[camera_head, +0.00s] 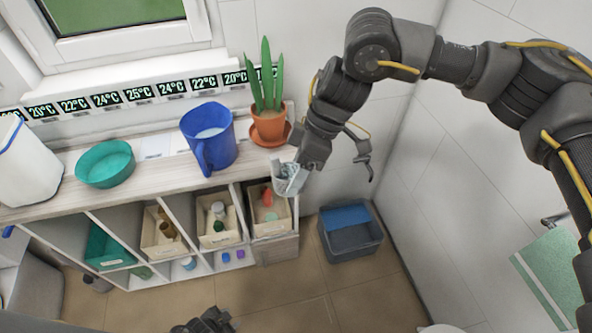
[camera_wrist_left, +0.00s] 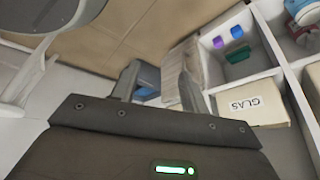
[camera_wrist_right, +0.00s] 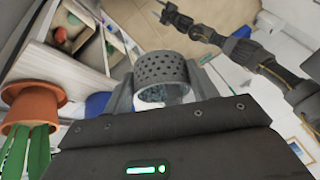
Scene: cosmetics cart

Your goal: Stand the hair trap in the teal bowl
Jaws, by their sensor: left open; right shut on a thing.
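The teal bowl (camera_head: 105,174) stands on the left part of the wooden shelf top. My right gripper (camera_head: 297,172) is shut on the hair trap (camera_head: 287,180), a grey perforated cup, just beyond the right front end of the shelf. In the right wrist view the hair trap (camera_wrist_right: 161,72) sits between the fingers, with its round opening showing. The bowl is far to the left of it. My left gripper (camera_head: 208,322) is low at the bottom edge of the head view. Its fingers are apart and empty in the left wrist view (camera_wrist_left: 158,85).
A blue jug (camera_head: 212,150) stands between the bowl and the potted plant (camera_head: 269,123), which is close behind my right gripper. A white container (camera_head: 28,165) stands left of the bowl. Bins fill the compartments below. A blue-grey crate (camera_head: 350,236) sits on the floor.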

